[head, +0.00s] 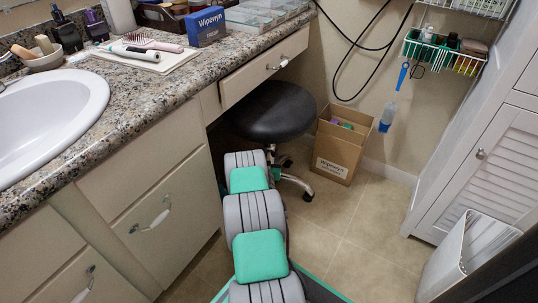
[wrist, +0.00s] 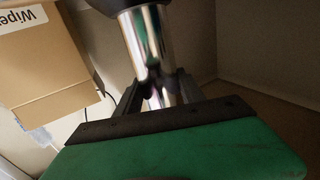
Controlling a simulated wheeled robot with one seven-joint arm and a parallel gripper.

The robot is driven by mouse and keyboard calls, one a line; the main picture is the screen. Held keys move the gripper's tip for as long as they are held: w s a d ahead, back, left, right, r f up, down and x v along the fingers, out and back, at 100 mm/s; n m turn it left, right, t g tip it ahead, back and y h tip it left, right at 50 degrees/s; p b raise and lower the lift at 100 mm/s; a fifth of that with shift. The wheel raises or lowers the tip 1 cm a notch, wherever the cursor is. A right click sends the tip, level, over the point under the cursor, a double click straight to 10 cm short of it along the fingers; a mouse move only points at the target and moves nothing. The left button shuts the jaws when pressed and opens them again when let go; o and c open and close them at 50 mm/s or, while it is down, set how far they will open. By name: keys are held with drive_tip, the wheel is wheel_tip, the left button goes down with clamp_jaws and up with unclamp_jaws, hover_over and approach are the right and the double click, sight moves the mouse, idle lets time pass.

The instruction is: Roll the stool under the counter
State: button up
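The stool (head: 273,112) has a round black seat, a chrome post and a chrome wheeled base. In the head view its seat is partly beneath the counter (head: 135,100), below the drawer (head: 265,68), with its near and right part sticking out past the front. My arm hides much of the base. In the wrist view the chrome post (wrist: 152,55) stands between the two dark fingers of my gripper (wrist: 157,90). Whether the fingers press on the post is unclear. My gripper is hidden in the head view.
A cardboard box (head: 343,145) stands on the floor close to the stool's right, also seen in the wrist view (wrist: 45,70). A louvred cabinet (head: 490,150) and a white bin (head: 465,255) stand at the right. The tiled floor between is clear.

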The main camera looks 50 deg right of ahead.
clamp_jaws()
idle(0.4)
drive_tip(key=shift+w, duration=0.1)
drive_tip(key=w, duration=0.4)
drive_tip(key=shift+w+a, duration=0.1)
drive_tip(key=shift+a, duration=0.1)
drive_tip(key=o, duration=0.6)
unclamp_jaws()
drive_tip(key=p+v, duration=0.3)
drive_tip(key=v, duration=0.5)
